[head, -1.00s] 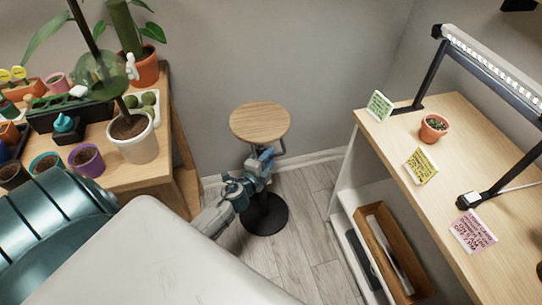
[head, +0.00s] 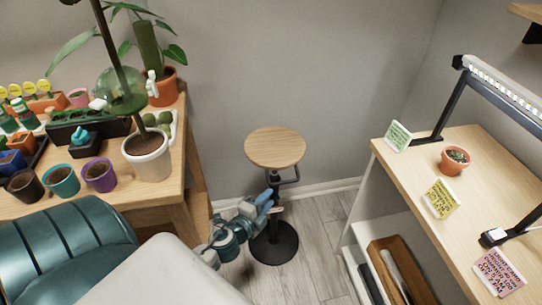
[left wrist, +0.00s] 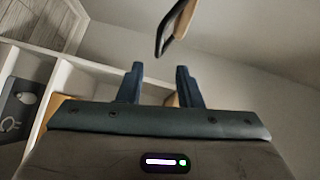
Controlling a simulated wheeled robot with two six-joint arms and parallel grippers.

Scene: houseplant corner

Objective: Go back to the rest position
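My left gripper (head: 264,204) shows in the head view, low in front of the round wooden stool (head: 275,147) and over the stool's dark stand. In the left wrist view its two blue fingers (left wrist: 160,78) stand well apart with nothing held between them. My right gripper is in neither view.
A plant table (head: 150,194) with pots stands at the left, including a white pot (head: 149,158) near its edge. At the right is a wooden desk (head: 420,162) with a lamp, a small succulent pot (head: 454,160) and note cards. Floor shows between them.

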